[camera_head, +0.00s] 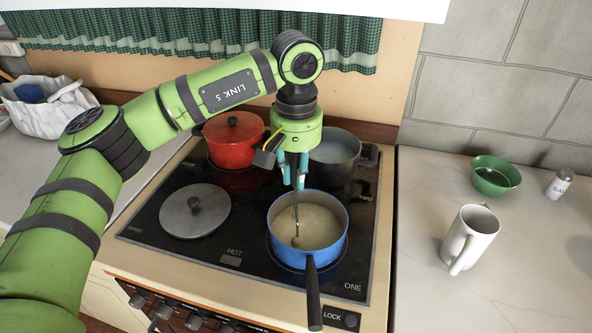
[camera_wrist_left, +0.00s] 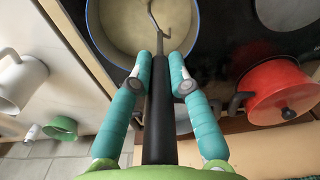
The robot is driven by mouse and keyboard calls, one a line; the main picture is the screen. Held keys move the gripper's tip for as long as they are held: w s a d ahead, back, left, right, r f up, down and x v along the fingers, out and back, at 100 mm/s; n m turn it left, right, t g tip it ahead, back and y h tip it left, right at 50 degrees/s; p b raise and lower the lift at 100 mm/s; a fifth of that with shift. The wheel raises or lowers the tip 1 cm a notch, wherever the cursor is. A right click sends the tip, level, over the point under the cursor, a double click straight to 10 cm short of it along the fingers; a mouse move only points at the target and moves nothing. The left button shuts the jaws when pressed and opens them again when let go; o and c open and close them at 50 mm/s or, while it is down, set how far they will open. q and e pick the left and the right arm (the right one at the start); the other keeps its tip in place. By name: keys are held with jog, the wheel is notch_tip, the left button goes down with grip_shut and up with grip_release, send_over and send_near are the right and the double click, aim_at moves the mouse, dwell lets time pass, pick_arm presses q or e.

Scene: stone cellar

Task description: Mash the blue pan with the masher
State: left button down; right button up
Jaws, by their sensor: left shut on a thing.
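The blue pan (camera_head: 340,222) stands on the front right of the black stove top, its black handle pointing to the front. It holds a pale yellowish mass and also shows at the top of the left wrist view (camera_wrist_left: 95,28). My left gripper (camera_head: 296,186) is above the pan's back left rim, shut on the black handle of the masher (camera_wrist_left: 159,110). The masher's thin metal shaft (camera_head: 296,218) reaches down into the pan, its lower end at the pale mass. Whether it presses on the pan's bottom cannot be told. My right gripper is not in view.
A red lidded pot (camera_head: 232,148) and a dark pot (camera_head: 335,172) stand at the back of the stove. A grey lid (camera_head: 180,215) lies front left. A white mug (camera_head: 478,232), green bowl (camera_head: 492,178) and shaker (camera_head: 559,184) stand on the right counter, a white bag (camera_head: 45,112) on the left.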

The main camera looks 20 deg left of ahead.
pick_arm(q)
notch_tip(320, 180, up, 2)
jog(key=shift+r+p, duration=0.15)
jog(key=shift+p, duration=0.35)
jog(key=shift+s+d+b, duration=0.65)
jog(key=shift+s+d, duration=0.25)
jog(key=shift+s, duration=0.3)
jog(key=shift+f, duration=0.3)
jog(key=shift+f+b, duration=0.9)
jog(key=shift+s+f, duration=0.1)
jog(key=shift+f, duration=0.05)
